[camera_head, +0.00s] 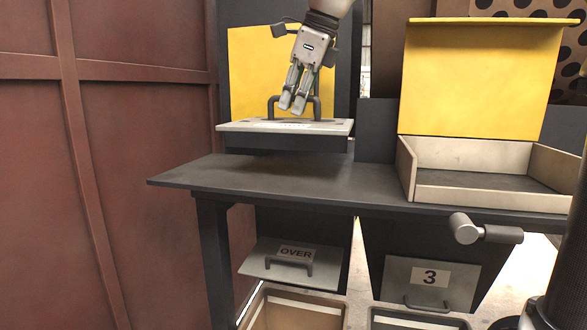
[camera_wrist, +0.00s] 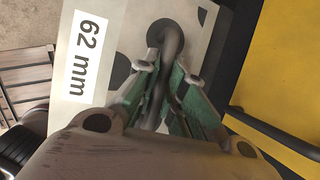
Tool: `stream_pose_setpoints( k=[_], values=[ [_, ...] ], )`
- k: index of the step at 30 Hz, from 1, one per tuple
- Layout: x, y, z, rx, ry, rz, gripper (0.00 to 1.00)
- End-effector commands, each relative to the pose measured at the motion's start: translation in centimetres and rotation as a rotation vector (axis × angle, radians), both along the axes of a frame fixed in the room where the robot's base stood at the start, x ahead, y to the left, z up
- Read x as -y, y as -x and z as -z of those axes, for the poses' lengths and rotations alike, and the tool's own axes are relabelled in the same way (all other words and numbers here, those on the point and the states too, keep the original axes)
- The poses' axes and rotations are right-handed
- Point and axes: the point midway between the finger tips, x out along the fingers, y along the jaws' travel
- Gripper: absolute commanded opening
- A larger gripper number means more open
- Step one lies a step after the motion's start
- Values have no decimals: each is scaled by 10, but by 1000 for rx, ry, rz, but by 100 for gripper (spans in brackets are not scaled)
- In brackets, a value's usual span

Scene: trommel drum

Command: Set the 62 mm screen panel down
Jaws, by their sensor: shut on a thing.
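The 62 mm screen panel (camera_wrist: 120,35) is a light grey plate with a white "62 mm" label and dark round holes in the wrist view. In the head view the panel (camera_head: 335,126) lies flat, at or just above a dark ledge at the back of the table. Whether it touches the ledge is unclear. My gripper (camera_head: 292,108) points down at the panel's dark handle (camera_head: 316,104). In the wrist view my gripper (camera_wrist: 168,85) has its green-lined fingers on both sides of the handle (camera_wrist: 172,45), shut on it. The fingers hide part of the handle.
A dark table (camera_head: 290,182) has a clear top in front of the panel. An open tray (camera_head: 490,194) with a yellow back (camera_head: 478,80) stands at the right. Below are an "OVER" hatch (camera_head: 292,263) and a "3" hatch (camera_head: 428,284). A rust-red wall (camera_head: 110,160) closes the left side.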

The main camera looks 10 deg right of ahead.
Motion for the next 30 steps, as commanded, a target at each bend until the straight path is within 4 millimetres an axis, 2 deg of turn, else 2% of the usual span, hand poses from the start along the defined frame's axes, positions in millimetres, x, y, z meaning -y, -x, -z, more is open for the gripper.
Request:
stream_pose_setpoints(
  k=[2,9,14,21,30],
  values=[
    [0,0,3,1,-1,0,0],
    [0,1,45,-1,1,0,0],
    [0,0,60,0,-1,0,0],
    [0,0,94,0,0,0,0],
    [0,0,99,2,-2,0,0]
  ],
)
